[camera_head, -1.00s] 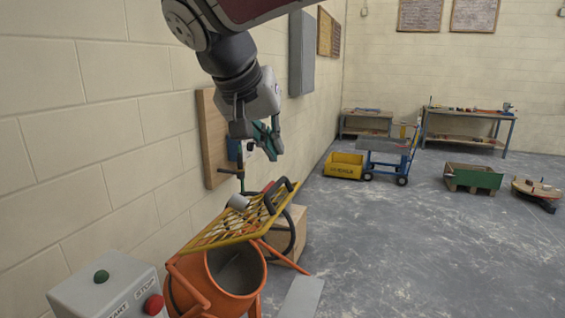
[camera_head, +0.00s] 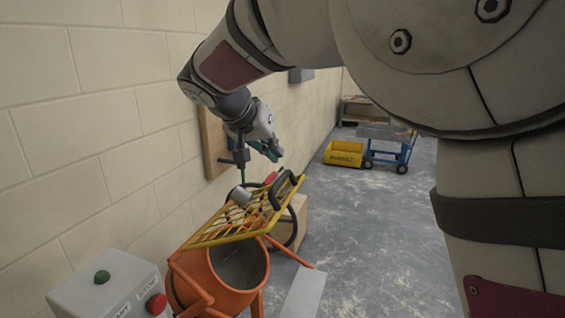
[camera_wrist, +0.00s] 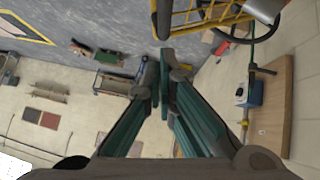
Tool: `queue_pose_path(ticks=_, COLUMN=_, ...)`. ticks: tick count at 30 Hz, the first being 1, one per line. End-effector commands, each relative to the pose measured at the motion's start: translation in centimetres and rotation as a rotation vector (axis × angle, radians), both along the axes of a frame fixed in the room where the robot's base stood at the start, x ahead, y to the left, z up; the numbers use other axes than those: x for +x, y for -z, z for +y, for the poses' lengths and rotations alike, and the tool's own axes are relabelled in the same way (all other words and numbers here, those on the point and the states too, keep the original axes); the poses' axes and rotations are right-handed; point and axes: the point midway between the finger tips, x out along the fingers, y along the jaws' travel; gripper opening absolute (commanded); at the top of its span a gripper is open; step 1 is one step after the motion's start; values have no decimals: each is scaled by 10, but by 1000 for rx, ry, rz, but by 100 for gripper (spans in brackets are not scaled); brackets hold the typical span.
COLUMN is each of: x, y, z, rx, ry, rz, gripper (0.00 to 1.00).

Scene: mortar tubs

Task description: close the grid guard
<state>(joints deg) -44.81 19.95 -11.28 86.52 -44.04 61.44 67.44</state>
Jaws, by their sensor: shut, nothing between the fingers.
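The grid guard (camera_head: 228,222) is a yellow barred frame over the orange mixer drum (camera_head: 240,268). It is raised and tilted, its far right end higher, leaving the drum mouth open to view. A black curved handle (camera_head: 279,190) sits at its upper right end. In the wrist view a part of the guard (camera_wrist: 205,14) shows at the top. My gripper (camera_head: 272,150) is above and behind the guard, near the wall, apart from it. In the wrist view its green-padded fingers (camera_wrist: 172,85) are together with nothing between them.
A grey control box (camera_head: 115,285) with green and red buttons stands at front left. A wooden board (camera_head: 212,150) is fixed on the block wall close to my gripper. A yellow tub (camera_head: 343,153) and a blue cart (camera_head: 388,150) stand farther back.

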Motion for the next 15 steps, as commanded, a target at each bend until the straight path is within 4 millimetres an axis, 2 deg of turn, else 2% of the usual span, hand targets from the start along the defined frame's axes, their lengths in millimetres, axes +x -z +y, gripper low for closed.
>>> queue_pose_path(ticks=3, x=-5, y=16, z=-3, rx=-2, ry=-3, rz=4, gripper=0)
queue_pose_path(ticks=7, x=-5, y=27, z=-5, rx=-1, ry=-3, rz=2, gripper=0)
queue_pose_path(ticks=15, x=-5, y=33, z=-5, rx=1, ry=-3, rz=0, gripper=0)
